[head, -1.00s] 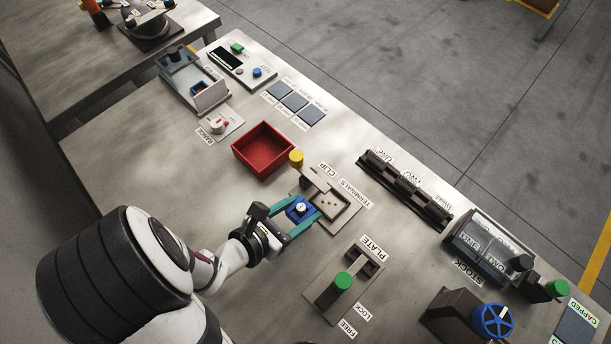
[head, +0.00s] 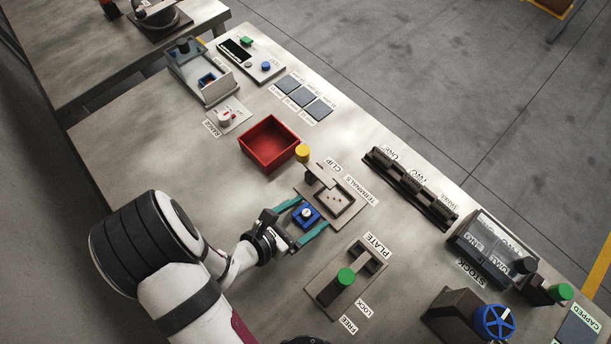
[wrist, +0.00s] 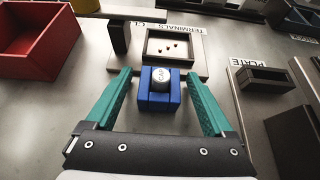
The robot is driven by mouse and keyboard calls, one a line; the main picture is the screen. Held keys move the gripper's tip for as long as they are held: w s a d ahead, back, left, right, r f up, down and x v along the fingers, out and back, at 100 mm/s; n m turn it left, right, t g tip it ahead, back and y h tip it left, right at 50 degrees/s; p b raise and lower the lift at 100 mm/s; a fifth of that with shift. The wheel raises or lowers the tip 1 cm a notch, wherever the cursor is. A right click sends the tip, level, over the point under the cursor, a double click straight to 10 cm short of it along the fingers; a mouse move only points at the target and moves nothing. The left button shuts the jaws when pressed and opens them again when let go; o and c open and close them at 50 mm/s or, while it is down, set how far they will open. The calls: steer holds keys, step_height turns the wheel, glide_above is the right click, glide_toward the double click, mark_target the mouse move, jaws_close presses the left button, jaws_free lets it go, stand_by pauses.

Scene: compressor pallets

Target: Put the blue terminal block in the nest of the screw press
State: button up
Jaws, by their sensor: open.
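The blue terminal block (head: 306,216) has a white round cap on top marked "CAP". It is upright beside the near edge of the terminals fixture (head: 352,208); I cannot tell if they touch. My gripper (head: 311,219) is open, with its teal fingers on either side of the block. In the wrist view the block (wrist: 159,98) sits between the open fingertips (wrist: 160,95), with a visible gap on both sides. A dark machine with a blue handwheel (head: 494,322), at lower right, looks like the screw press. Its nest cannot be made out.
A red bin (head: 270,145) and a yellow knob (head: 302,153) stand beyond the fixture. The plate fixture with a green knob (head: 346,277) is to the right of my gripper. A dark rack (head: 412,188) and the clear stock box (head: 485,245) line the far edge.

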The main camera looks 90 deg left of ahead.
steer(key=shift+r, duration=0.1)
steer(key=shift+s+d+r, duration=0.2)
steer(key=shift+s, duration=0.05)
steer(key=v, duration=1)
steer(key=shift+s+d+r, duration=0.1)
steer(key=shift+s+d, duration=0.1)
steer(key=shift+d, duration=0.05)
steer(key=shift+c, duration=0.2)
steer(key=shift+s+d+r, duration=0.15)
steer(key=shift+d, duration=0.1)
steer(key=shift+c, duration=1)
